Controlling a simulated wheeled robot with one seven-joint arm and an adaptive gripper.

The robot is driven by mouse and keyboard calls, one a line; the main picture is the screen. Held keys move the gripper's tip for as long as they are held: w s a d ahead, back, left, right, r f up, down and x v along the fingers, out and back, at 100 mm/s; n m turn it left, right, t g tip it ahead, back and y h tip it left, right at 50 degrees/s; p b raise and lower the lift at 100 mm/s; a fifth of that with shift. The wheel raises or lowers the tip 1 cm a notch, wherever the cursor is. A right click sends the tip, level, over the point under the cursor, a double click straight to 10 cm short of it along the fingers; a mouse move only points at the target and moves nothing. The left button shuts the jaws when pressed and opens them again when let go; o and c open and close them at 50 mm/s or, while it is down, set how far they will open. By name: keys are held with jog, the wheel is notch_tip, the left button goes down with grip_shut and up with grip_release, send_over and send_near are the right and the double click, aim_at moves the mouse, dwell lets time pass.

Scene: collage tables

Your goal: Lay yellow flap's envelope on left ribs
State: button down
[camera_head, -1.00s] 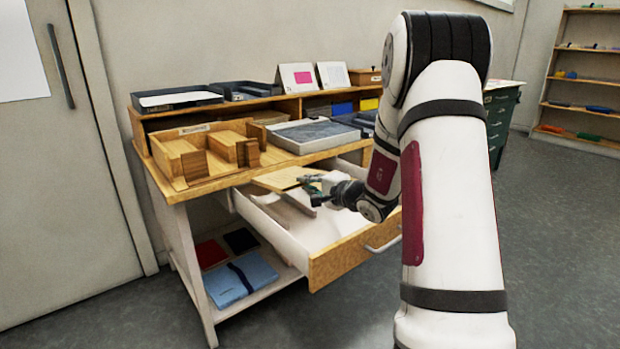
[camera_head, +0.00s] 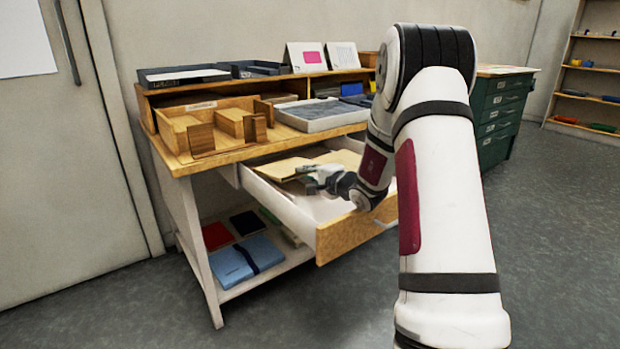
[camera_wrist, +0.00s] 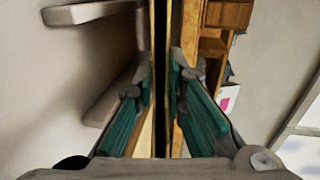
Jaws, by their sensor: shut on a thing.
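My gripper (camera_head: 318,178) is over the open drawer (camera_head: 345,238) and shut on a flat tan envelope (camera_head: 283,168). The envelope sticks out to the left of the fingers, roughly level. Its flap colour cannot be made out. Another tan sheet or envelope (camera_head: 345,158) shows behind it in the drawer. In the wrist view, the green-padded fingers (camera_wrist: 160,95) close around a thin edge-on thing. On the desk top, at the left, stands a wooden tray with upright dividers (camera_head: 200,141); I cannot tell which part is the left ribs.
A grey-topped shallow tray (camera_head: 318,117) stands right of the wooden tray. Dark trays (camera_head: 185,76) and two display cards (camera_head: 306,57) stand on the upper shelf. A blue folder (camera_head: 240,262) lies on the lower shelf. A green cabinet (camera_head: 500,115) stands right; floor is clear in front.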

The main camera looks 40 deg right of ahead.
jog(key=c, duration=1.6)
grip_release()
jog(key=shift+o, duration=0.2)
